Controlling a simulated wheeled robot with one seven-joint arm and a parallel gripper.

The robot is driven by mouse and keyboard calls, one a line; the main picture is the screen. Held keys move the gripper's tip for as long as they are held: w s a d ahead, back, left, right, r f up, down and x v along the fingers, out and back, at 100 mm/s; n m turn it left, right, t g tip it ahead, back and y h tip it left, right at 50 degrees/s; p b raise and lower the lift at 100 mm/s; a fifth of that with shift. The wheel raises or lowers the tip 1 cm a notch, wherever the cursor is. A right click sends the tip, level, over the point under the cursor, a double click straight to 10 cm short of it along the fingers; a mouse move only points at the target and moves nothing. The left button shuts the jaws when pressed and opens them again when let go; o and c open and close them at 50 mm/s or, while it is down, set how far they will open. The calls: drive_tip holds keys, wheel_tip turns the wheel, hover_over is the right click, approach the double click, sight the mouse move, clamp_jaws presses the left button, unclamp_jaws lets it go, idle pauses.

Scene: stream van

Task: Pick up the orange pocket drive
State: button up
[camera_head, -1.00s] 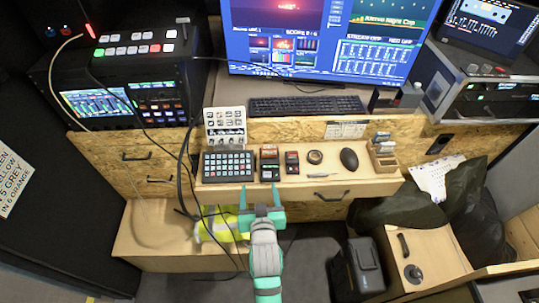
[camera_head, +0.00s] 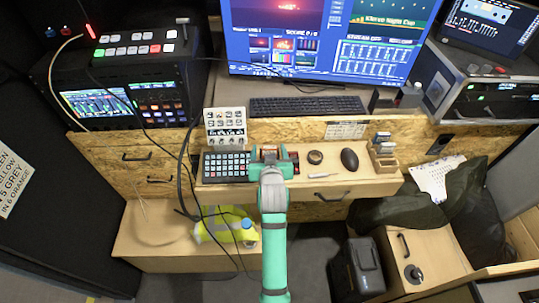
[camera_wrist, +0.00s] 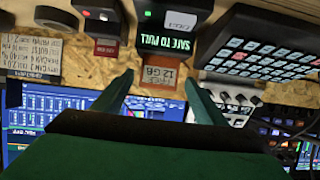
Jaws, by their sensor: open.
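The orange pocket drive (camera_wrist: 160,76) shows in the wrist view as a small orange-brown block with dark lettering. It sits at the edge of a black dock (camera_wrist: 168,42) whose green screen reads "SAFE TO PULL". My gripper (camera_wrist: 160,82) is open, with one fingertip on each side of the drive in that view. I cannot tell whether the fingers touch it. In the head view my gripper (camera_head: 270,154) is over the shelf beside the keypad, and my arm hides most of the dock.
A button keypad (camera_wrist: 262,45) is close to one side of the dock. A second black dock with a red drive (camera_wrist: 106,48) stands on the other side. The monitor (camera_head: 320,35) stands behind.

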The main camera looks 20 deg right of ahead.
drive_tip(key=shift+x, duration=2.6)
drive_tip(key=c, duration=1.2)
